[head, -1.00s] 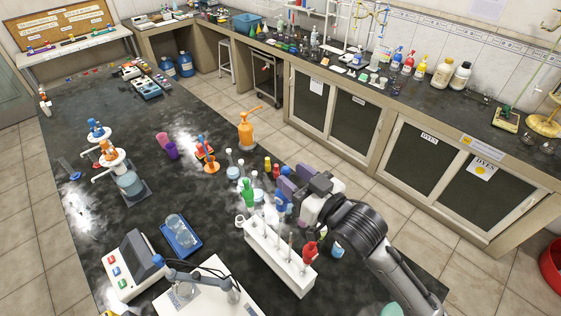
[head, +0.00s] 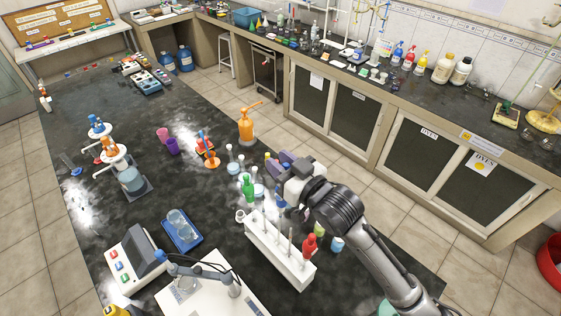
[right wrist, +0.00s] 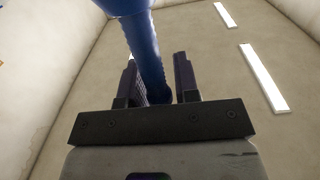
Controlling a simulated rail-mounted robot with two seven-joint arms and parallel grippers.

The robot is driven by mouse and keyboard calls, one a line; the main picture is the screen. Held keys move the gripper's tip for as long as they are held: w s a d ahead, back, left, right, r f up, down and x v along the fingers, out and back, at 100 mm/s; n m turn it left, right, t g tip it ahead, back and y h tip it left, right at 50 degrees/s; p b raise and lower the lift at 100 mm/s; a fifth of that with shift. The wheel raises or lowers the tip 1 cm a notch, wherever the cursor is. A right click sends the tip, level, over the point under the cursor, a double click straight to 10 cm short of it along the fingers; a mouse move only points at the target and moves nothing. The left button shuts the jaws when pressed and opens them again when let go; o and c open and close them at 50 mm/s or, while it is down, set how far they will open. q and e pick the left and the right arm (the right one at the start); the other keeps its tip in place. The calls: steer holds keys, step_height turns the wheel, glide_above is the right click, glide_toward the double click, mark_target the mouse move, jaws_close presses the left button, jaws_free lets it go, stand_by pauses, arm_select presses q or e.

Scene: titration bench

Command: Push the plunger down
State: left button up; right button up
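In the right wrist view a blue stem (right wrist: 149,62) with a wider blue part at its top stands between my finger tips. A small gap shows on its right side; whether it touches the left finger is unclear. I cannot tell whether this is the plunger. My right gripper (head: 277,163), with purple pads, is above the black bench, behind the white tube rack; it also shows in the right wrist view (right wrist: 156,80), fingers apart. A blue object (head: 281,198) is partly hidden below it in the head view. An orange pump bottle (head: 246,125) stands farther back. My left gripper is not in view.
The white tube rack (head: 268,248) stands in front of my right gripper, with a green bottle (head: 249,189) near its far end. A red-capped item (head: 309,244) and small jars are near my right arm. A blue tray (head: 181,231) lies to the left.

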jaws_close()
step_height(320, 180, down, 4)
steer(key=shift+a+f+b, duration=0.1)
steer(key=shift+b, duration=0.7)
steer(key=shift+w, duration=0.15)
steer(key=shift+o, duration=0.9)
jaws_free()
steer(key=shift+o, duration=1)
